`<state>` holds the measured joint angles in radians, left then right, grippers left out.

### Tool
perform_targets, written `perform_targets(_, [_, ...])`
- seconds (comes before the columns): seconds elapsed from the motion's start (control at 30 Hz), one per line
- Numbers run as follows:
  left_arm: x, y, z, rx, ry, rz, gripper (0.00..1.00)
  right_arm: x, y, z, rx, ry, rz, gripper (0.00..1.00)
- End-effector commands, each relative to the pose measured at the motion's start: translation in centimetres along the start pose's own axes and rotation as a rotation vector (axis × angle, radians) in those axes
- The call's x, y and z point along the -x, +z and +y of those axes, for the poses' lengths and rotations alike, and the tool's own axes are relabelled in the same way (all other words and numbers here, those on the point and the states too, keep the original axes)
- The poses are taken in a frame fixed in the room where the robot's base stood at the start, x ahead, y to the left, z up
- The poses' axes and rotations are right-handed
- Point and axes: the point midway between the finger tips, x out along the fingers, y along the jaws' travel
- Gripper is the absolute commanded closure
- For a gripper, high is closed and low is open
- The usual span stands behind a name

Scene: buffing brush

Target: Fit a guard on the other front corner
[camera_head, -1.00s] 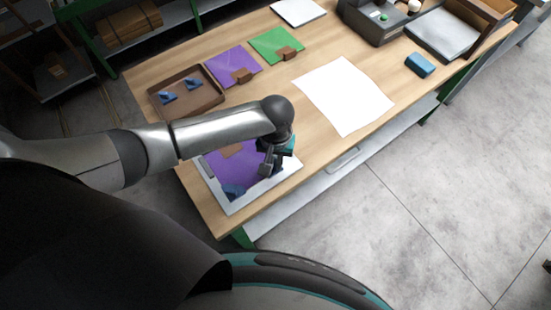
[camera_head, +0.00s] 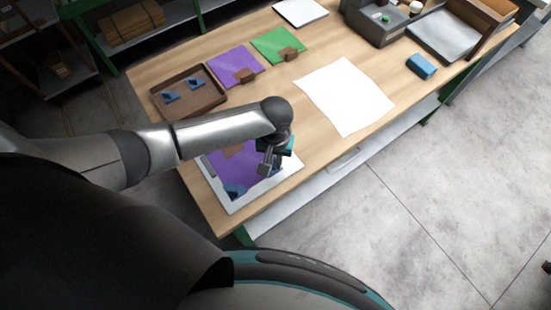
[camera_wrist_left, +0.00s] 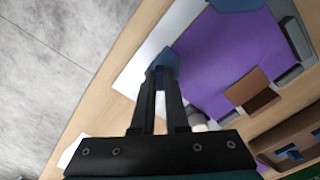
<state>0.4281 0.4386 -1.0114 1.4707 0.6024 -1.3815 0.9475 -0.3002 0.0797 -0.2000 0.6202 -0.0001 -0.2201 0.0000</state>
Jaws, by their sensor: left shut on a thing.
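A purple panel (camera_head: 243,172) with a brown tab lies on a white board (camera_head: 252,197) at the table's near edge. A blue corner guard (camera_head: 235,190) sits on its near-left corner; it also shows at the top of the left wrist view (camera_wrist_left: 236,4). My left gripper (camera_head: 266,170) is over the panel's right front corner. In the left wrist view its fingers (camera_wrist_left: 159,76) are shut on another blue guard (camera_wrist_left: 168,62), which is at that corner of the panel. The fingers partly hide it, and I cannot tell whether it is fully seated. My right gripper is out of view.
A brown tray (camera_head: 216,101) holds two blue guards (camera_head: 195,83) behind my arm. Another purple panel (camera_head: 233,63) and a green panel (camera_head: 277,44) lie farther back. A white sheet (camera_head: 345,95) and a blue block (camera_head: 421,66) lie to the right.

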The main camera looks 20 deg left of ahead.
Motion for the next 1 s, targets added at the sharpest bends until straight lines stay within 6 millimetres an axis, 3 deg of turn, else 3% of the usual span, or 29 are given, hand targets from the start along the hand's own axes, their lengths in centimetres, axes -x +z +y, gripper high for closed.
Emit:
perform_targets(0.2, [-0.03,0.02,0.02,0.000,0.000,0.000,1.00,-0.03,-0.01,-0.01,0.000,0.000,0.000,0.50])
perform_targets(0.23, [-0.03,0.01,0.02,0.000,0.000,0.000,0.87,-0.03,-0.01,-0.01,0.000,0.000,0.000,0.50])
perform_targets(0.53, [-0.02,0.01,0.01,0.000,0.000,0.000,0.53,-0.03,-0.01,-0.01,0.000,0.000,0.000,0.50])
perform_targets(0.7, [-0.02,0.01,0.01,0.000,0.000,0.000,0.53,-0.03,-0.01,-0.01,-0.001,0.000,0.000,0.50])
perform_targets(1.0, [-0.02,0.00,0.00,0.000,0.000,0.000,0.23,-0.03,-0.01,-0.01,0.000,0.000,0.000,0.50])
